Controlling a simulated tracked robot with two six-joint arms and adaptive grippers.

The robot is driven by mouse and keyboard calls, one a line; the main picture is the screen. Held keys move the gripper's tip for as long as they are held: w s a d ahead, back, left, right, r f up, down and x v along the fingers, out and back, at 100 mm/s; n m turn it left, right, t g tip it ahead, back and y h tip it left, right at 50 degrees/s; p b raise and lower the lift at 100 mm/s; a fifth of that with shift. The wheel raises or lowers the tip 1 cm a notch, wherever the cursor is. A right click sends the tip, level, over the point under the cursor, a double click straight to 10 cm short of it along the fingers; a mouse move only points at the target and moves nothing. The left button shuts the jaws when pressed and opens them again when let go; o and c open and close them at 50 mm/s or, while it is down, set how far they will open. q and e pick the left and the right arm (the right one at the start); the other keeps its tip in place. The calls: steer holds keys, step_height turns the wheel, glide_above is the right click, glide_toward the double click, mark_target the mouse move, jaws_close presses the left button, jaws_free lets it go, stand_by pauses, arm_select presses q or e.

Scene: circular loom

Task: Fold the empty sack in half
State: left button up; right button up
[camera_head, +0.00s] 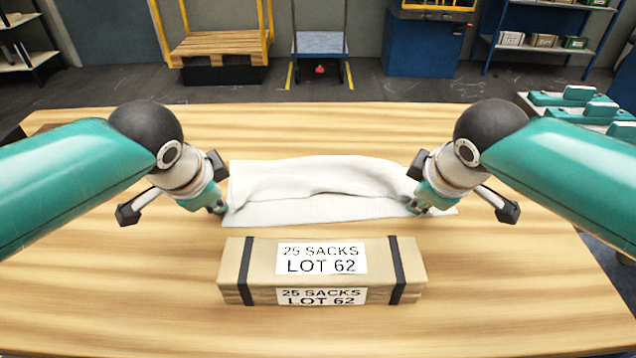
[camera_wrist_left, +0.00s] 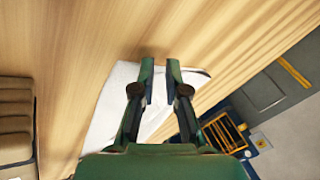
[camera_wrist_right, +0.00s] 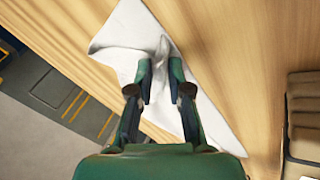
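The empty sack (camera_head: 315,190) is a white cloth lying rumpled on the table, with a raised fold along its middle. My left gripper (camera_head: 219,209) is at its near left corner, low over the cloth. In the left wrist view the fingers (camera_wrist_left: 160,62) stand a little apart, with the sack (camera_wrist_left: 112,105) around and under them. My right gripper (camera_head: 418,209) is at the near right part. In the right wrist view its fingers (camera_wrist_right: 160,62) also stand slightly apart, and the sack (camera_wrist_right: 125,35) wrinkles up at the tips.
A strapped bundle labelled "25 SACKS LOT 62" (camera_head: 322,270) lies just in front of the sack. The wooden table (camera_head: 90,290) is clear to both sides. Shelves, a pallet rack (camera_head: 220,48) and a cart (camera_head: 320,45) stand behind the table. Teal machinery (camera_head: 580,100) is at the right.

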arm_select(q)
steer(key=o, duration=0.5)
arm_select(e)
steer(key=o, duration=0.4)
steer(key=shift+c, duration=0.2)
